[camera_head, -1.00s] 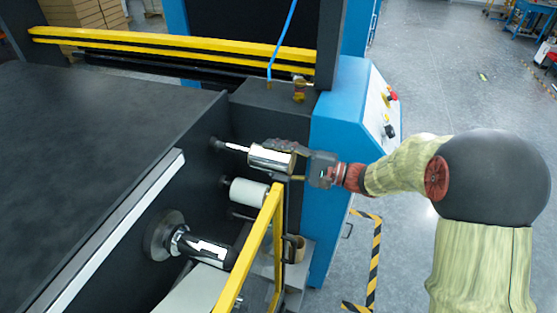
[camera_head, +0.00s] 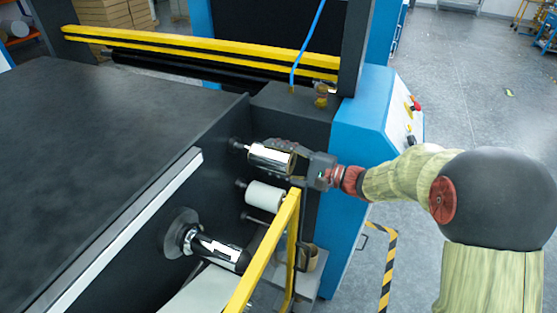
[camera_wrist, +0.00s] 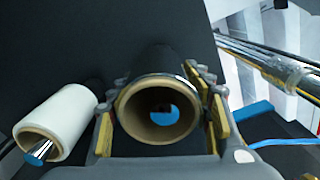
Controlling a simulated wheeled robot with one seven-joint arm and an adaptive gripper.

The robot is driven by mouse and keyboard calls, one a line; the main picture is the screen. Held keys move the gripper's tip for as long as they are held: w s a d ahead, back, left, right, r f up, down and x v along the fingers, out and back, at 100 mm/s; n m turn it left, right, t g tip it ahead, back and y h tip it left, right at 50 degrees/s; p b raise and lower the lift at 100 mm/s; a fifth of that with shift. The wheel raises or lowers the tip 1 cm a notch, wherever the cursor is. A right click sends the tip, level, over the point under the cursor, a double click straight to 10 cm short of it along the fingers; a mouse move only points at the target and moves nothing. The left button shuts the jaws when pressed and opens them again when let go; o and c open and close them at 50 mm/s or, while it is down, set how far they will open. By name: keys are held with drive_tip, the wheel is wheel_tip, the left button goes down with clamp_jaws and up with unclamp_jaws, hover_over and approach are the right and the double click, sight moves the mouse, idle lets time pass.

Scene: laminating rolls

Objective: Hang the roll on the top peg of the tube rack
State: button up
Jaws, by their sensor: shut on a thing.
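The silver roll (camera_head: 265,157) with a brown core is held in my gripper (camera_head: 286,161), one finger above and one below it. The top peg (camera_head: 236,145) comes out of the dark side panel, and only a short length shows before the roll's far end. The roll appears to be around the peg, roughly in line with it. In the wrist view the roll (camera_wrist: 158,88) is seen end-on between the finger pads. A bluish round shape, likely the peg's end, shows off-centre inside the core. The far end of the roll is hidden there.
A white roll (camera_head: 265,196) hangs on a peg just below; it is left of my gripper in the wrist view (camera_wrist: 62,117). A yellow rail (camera_head: 266,255) rises close below my gripper. A large dark shaft (camera_head: 215,248) juts out lower left. The blue machine cabinet (camera_head: 358,125) stands to the right.

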sight(260, 153)
drive_tip(key=shift+b+x, duration=0.6)
drive_tip(key=shift+x, duration=1.45)
drive_tip(key=shift+r, duration=0.1)
